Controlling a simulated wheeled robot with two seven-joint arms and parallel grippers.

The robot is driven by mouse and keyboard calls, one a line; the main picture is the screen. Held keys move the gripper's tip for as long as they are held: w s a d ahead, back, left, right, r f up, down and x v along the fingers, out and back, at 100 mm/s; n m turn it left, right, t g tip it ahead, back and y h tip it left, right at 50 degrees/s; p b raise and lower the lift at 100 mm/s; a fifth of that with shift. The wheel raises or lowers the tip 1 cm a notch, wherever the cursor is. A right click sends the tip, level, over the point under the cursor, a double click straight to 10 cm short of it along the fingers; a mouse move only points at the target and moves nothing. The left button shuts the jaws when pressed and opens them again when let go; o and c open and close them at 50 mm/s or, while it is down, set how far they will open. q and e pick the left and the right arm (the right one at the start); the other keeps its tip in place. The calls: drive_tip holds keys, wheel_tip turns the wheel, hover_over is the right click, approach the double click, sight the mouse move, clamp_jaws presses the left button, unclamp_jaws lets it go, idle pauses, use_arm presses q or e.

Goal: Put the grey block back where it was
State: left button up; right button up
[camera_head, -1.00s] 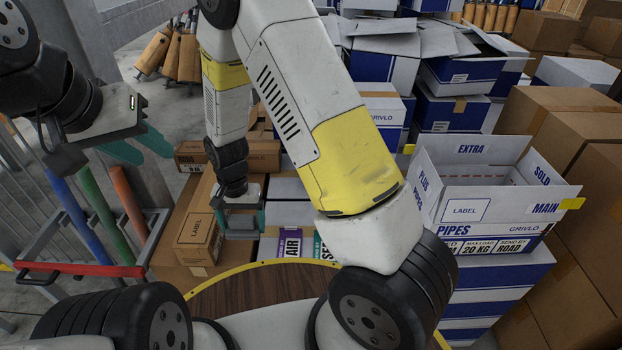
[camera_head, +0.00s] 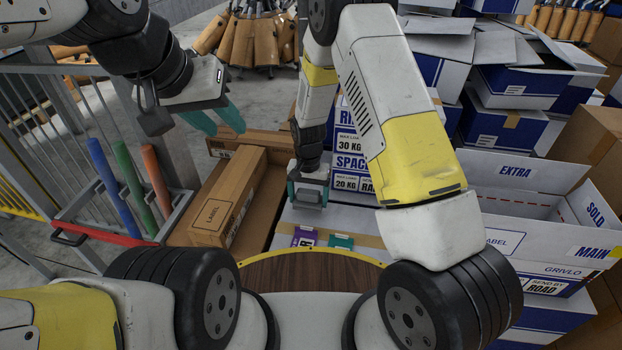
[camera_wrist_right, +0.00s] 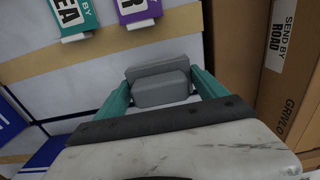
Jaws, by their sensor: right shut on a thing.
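The grey block (camera_wrist_right: 161,90) is between the teal fingers of my right gripper (camera_wrist_right: 164,84) in the right wrist view. The gripper is shut on it. In the head view my right gripper (camera_head: 308,194) points down over a white, tan-taped box (camera_head: 350,222), where the block is too small to make out clearly. The box top also shows behind the block in the wrist view. I cannot tell whether the block touches it. My left gripper (camera_head: 214,119) is empty, its teal fingers apart, up at the left.
A purple tag (camera_head: 304,237) and a teal tag (camera_head: 341,241) lie on the white box. Brown cartons (camera_head: 226,205) stand to its left. A rack with coloured tubes (camera_head: 117,187) stands further left. An open white carton (camera_head: 520,185) and stacked boxes crowd the right.

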sight(310, 201)
drive_tip(key=shift+w+d+f, duration=0.1)
drive_tip(key=shift+w+d, duration=0.1)
drive_tip(key=shift+w, duration=0.3)
drive_tip(key=shift+w+d, duration=0.15)
drive_tip(key=shift+w, duration=0.3)
drive_tip(key=shift+f, duration=1.7)
drive_tip(key=shift+f, duration=0.15)
drive_tip(key=o, duration=1.5)
drive_tip(key=shift+o, duration=0.2)
wheel_tip(310, 201, up, 12)
drive_tip(key=shift+r, duration=0.15)
drive_tip(key=s+d+r+t+y, duration=0.1)
drive_tip(key=s+d+r, duration=0.2)
drive_tip(key=r, duration=0.4)
drive_tip(key=s+d+r+n+t, duration=0.1)
drive_tip(key=s+d+r, duration=0.1)
drive_tip(key=r, duration=0.6)
drive_tip(key=s+d+r+t+y, duration=0.1)
drive_tip(key=s+d+r, duration=0.2)
drive_tip(key=r, duration=0.4)
drive_tip(key=s+d+r+n+t, duration=0.1)
drive_tip(key=s+d+r, duration=0.2)
drive_tip(key=s, duration=0.4)
drive_tip(key=s+d+r+t, duration=0.2)
drive_tip(key=s+d+r, duration=0.1)
drive_tip(key=s+r, duration=0.3)
drive_tip(key=shift+s+n, duration=0.4)
drive_tip(key=shift+s, duration=0.75)
